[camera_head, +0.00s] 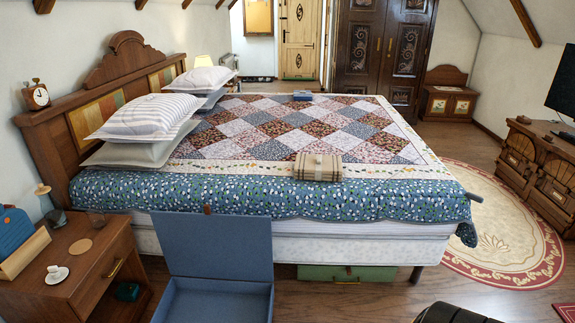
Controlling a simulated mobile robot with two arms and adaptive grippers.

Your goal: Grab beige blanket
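A folded beige blanket (318,167) with darker stripes lies on the near edge of the bed (340,245). Neither gripper shows in the head view. A dark rounded shape at the bottom right edge may be part of my own arm, but no fingers can be seen there. Nothing touches the blanket except the quilt under it.
An open blue box (215,250) stands on the floor before the bed, its lid upright. A nightstand (112,235) is at the left. A green case (345,273) sits under the bed. Floor (395,300) is free right of the box. Pillows (145,117) lie at the headboard.

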